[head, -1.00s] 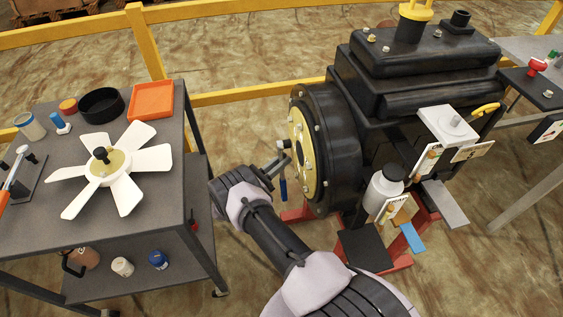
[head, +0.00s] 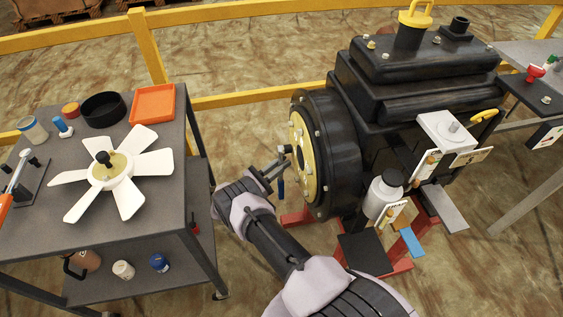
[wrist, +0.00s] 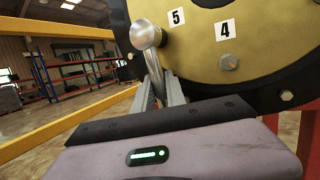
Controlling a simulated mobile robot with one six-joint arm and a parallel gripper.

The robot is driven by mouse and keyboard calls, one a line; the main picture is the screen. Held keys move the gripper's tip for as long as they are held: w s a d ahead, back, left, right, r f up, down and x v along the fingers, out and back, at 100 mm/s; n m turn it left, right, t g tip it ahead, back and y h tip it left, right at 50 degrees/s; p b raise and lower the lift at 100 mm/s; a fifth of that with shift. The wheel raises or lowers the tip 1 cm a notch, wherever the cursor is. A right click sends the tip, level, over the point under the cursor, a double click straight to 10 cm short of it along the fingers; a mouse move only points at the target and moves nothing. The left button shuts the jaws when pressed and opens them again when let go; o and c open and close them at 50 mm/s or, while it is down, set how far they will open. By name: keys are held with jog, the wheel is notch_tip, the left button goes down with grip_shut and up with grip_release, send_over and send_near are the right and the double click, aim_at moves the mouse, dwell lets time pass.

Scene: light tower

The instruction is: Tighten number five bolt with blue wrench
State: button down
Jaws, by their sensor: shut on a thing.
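The black engine has a round gold plate (wrist: 262,42) on its front face, which also shows in the head view (head: 305,160). Labels 5 (wrist: 176,17) and 4 (wrist: 225,30) mark bolt places on it. A plain bolt (wrist: 228,62) sits below label 4. My gripper (head: 272,168) is shut on the wrench, close in front of the plate. The number five bolt is hidden; I cannot tell whether the wrench is seated on it.
A grey cart (head: 160,225) on the left carries a white fan (head: 125,195) and an orange tray (head: 153,103). Yellow rails (head: 60,37) run behind. A grey bottle (head: 382,197) and hanging tags are at the engine's right.

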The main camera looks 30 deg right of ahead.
jog(key=a, duration=0.2)
jog(key=w+a, duration=0.1)
jog(key=a+b, duration=0.1)
jog(key=a, duration=0.1)
jog(key=shift+w+a, duration=0.3)
dwell(0.4)
